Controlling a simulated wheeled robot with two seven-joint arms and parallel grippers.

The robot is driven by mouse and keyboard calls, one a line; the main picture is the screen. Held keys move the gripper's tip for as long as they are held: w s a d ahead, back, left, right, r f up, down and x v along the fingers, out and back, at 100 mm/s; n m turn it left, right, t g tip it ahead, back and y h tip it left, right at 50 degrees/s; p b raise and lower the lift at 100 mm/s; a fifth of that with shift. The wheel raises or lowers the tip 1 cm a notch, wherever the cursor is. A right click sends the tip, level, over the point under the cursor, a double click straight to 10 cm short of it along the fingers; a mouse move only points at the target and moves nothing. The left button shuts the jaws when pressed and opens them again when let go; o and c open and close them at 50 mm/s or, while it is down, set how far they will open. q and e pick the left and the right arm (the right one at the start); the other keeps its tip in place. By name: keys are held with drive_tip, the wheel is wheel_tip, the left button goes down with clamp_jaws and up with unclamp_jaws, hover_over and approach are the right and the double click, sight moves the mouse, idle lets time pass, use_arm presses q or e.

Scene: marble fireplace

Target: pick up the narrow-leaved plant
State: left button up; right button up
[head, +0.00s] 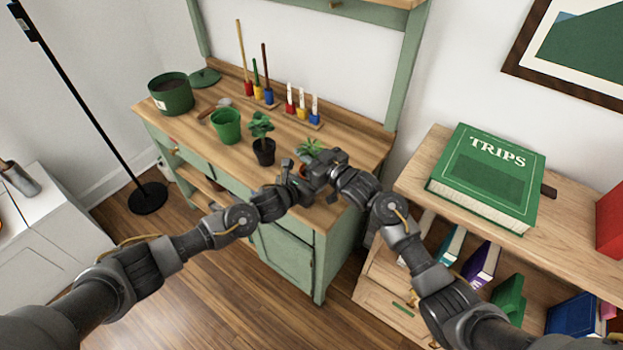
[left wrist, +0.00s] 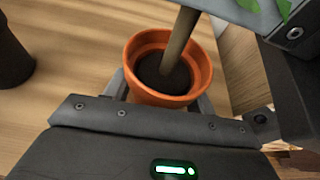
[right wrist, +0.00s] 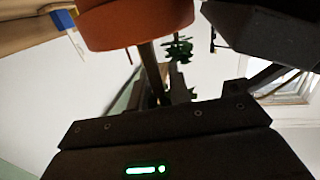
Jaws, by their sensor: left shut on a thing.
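The narrow-leaved plant has pointed green leaves (head: 309,147) showing behind my grippers at the bench's right end in the head view. In the left wrist view its orange pot (left wrist: 140,55) with dark soil and a brown stem sits between the fingers of my left gripper (left wrist: 165,98), which is shut on the pot. The orange pot also shows at the top of the right wrist view (right wrist: 135,25). My right gripper (right wrist: 170,92) is close to the stem, just beside the left one; its finger gap is too dark to read. In the head view the grippers hide most of the pot.
A rounder-leaved plant in a black pot (head: 264,152), a green pot (head: 226,128) and a large dark green pot (head: 171,94) stand on the wooden bench (head: 180,125). Coloured tools stand in racks behind. A shelf (head: 415,183) with a big green book (head: 487,177) is at right.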

clamp_jaws()
wheel_tip(320, 180, up, 10)
idle(0.6)
use_arm(q)
drive_tip(key=o, duration=1.1)
drive_tip(key=shift+c, duration=0.2)
drive_tip(key=v, duration=1.2)
drive_tip(key=shift+f, duration=0.2)
